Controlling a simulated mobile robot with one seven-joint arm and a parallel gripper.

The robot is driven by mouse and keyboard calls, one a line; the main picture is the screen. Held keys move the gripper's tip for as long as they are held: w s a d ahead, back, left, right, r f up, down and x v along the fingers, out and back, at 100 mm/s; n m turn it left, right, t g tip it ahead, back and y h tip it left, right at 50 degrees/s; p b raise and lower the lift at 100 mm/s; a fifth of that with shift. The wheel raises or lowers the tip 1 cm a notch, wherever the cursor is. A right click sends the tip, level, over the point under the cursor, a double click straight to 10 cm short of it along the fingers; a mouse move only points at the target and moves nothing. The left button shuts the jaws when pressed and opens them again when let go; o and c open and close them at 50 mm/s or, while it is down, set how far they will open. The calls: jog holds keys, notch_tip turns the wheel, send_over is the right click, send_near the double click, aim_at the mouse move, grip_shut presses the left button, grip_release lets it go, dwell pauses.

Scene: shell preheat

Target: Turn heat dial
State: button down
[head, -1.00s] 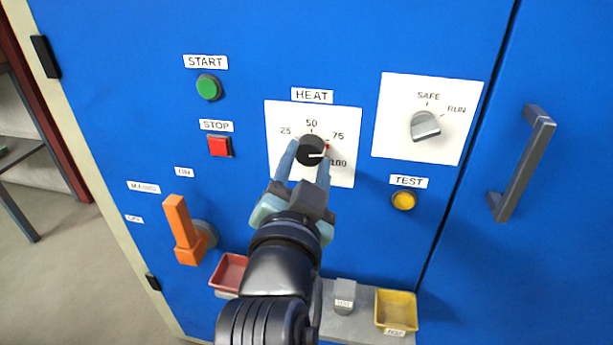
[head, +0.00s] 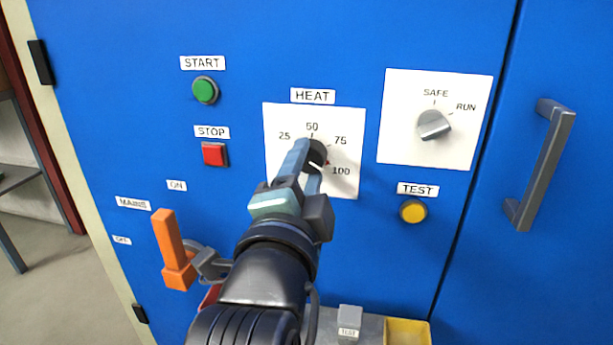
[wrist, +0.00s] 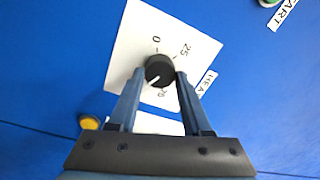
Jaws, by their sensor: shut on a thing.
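The heat dial (head: 318,151) is a round black knob with a white pointer line, on a white plate (head: 350,125) marked 25, 50, 75 and 100. My gripper (head: 309,156) is shut on the dial, with one blue finger covering its left side. The pointer is directed to the lower right, roughly towards 100. A small red mark shows just right of the dial. In the wrist view the dial (wrist: 160,69) sits between the two fingertips (wrist: 159,76), its pointer directed down and left. The plate's lower left is hidden by my gripper in the head view.
Left are a green START button (head: 205,90), a red STOP button (head: 214,154) and an orange mains lever (head: 170,245). Right are a SAFE/RUN knob (head: 434,124), a yellow TEST button (head: 413,211) and a grey door handle (head: 541,165). A yellow tray (head: 408,332) is below.

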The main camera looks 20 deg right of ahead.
dwell(0.5)
jog(key=shift+c, duration=1.7)
grip_release()
jog(key=p+v, duration=0.9)
jog(key=v, duration=0.4)
jog(key=shift+p, duration=0.35)
